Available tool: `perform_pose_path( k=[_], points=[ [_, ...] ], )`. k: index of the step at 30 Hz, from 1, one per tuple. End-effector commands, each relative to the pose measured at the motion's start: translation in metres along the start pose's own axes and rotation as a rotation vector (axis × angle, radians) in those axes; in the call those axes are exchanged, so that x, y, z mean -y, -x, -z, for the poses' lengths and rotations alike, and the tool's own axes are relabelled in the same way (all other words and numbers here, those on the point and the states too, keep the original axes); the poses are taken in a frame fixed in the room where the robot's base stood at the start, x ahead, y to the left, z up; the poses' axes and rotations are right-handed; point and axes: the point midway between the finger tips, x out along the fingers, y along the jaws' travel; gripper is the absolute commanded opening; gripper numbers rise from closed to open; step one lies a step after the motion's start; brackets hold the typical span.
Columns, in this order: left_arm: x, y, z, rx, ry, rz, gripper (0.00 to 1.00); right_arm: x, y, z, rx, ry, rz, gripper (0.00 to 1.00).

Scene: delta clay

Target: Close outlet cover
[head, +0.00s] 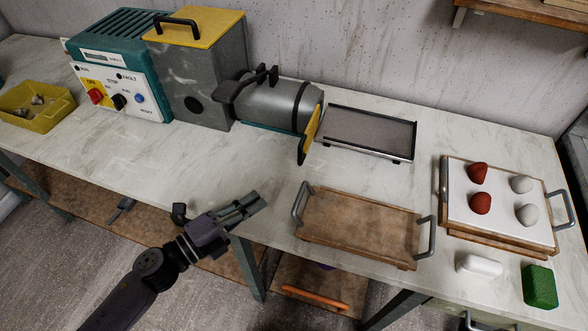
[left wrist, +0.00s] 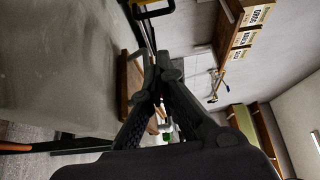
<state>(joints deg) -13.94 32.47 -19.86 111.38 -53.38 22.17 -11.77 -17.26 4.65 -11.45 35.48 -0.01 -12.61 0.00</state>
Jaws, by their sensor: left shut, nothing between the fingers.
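The outlet cover (head: 311,132) is a yellow plate with a dark edge at the right end of the machine's grey barrel (head: 272,104). It is seen nearly edge-on, and its near part stands out past the barrel toward the table's front. The outlet opening is hidden. My left gripper (head: 262,198) is shut and empty, in front of and left of the cover, near the table's front edge and apart from the cover. In the left wrist view its closed fingers (left wrist: 157,76) show, with a yellow edge at the top. My right gripper is not in view.
A black-framed tray (head: 410,158) lies right of the cover. A wooden tray with metal handles (head: 355,228) lies at the front. A white board (head: 500,235) holds red and white lumps; a green block (head: 539,286) lies nearby. The tabletop left of the wooden tray is clear.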

Motion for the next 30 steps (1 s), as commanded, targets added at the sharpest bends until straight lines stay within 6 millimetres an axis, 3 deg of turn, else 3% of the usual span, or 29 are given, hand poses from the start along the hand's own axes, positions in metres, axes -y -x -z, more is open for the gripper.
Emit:
perform_pose_path(
  k=[4, 8, 20, 24, 30],
  points=[
    [-0.004, -0.004, 0.007, -0.046, -0.027, -0.011, 0.0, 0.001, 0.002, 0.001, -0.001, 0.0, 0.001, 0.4],
    [-0.001, -0.021, 0.008, -0.046, -0.028, -0.008, 0.0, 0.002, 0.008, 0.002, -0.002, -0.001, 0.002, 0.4],
    [-0.001, -0.104, 0.011, -0.044, -0.024, -0.007, 0.0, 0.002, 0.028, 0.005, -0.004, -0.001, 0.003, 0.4],
    [-0.003, -0.118, -0.006, -0.042, -0.025, -0.009, 0.0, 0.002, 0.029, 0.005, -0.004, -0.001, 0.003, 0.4],
    [-0.004, -0.128, -0.015, -0.043, -0.025, -0.009, 0.0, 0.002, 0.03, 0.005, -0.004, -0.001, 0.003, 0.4]
  ],
)
